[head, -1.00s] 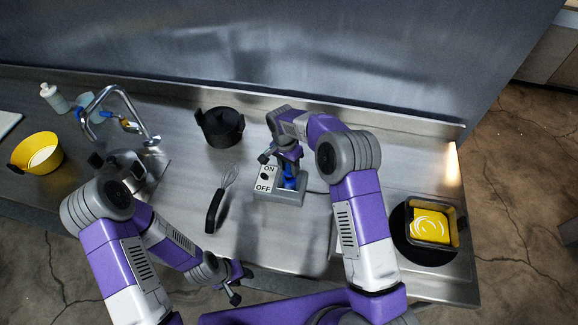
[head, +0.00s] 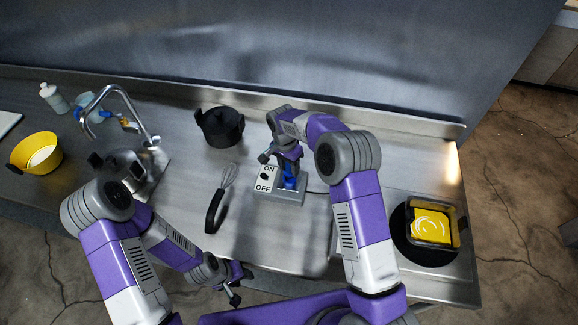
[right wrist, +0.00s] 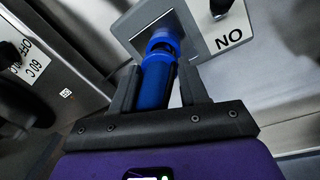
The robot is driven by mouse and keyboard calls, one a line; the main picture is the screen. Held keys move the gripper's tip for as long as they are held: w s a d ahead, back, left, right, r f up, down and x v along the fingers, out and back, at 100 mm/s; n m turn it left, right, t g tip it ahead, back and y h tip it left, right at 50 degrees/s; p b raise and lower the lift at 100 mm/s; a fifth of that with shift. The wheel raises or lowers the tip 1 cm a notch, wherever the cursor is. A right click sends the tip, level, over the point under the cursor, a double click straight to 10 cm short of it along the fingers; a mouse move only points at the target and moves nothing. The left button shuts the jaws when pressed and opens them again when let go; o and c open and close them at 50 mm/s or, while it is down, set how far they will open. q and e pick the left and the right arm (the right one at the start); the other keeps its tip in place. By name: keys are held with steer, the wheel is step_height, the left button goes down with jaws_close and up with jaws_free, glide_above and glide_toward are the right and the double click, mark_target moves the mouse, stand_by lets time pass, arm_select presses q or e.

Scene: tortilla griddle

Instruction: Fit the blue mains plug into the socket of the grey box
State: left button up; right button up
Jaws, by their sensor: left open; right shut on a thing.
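The grey box (head: 292,197) stands on the steel counter, with a white ON/OFF label and black switch on its left part. It also shows in the right wrist view (right wrist: 205,18). My right gripper (head: 288,170) is over the box's right part, shut on the blue mains plug (right wrist: 156,82). The plug's far end is at the box's recessed socket area; its front face is hidden, so I cannot tell how deep it sits. In the head view the plug (head: 289,183) shows just below the gripper. My left gripper (head: 240,285) is open and empty near the counter's front edge.
A whisk (head: 217,205) lies left of the box. A black pot (head: 220,127) stands behind it. A pan with yellow content (head: 432,227) sits on a black round plate at the right. A sink tap (head: 115,100) and yellow bowl (head: 37,153) are at the left.

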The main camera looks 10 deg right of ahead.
mark_target(289, 172)
steer(key=shift+f+b, duration=1.2)
steer(key=shift+f, duration=0.4)
steer(key=o, duration=1.3)
steer(key=shift+o, duration=0.2)
steer(key=r, duration=0.7)
steer(key=shift+w+a+r, duration=0.3)
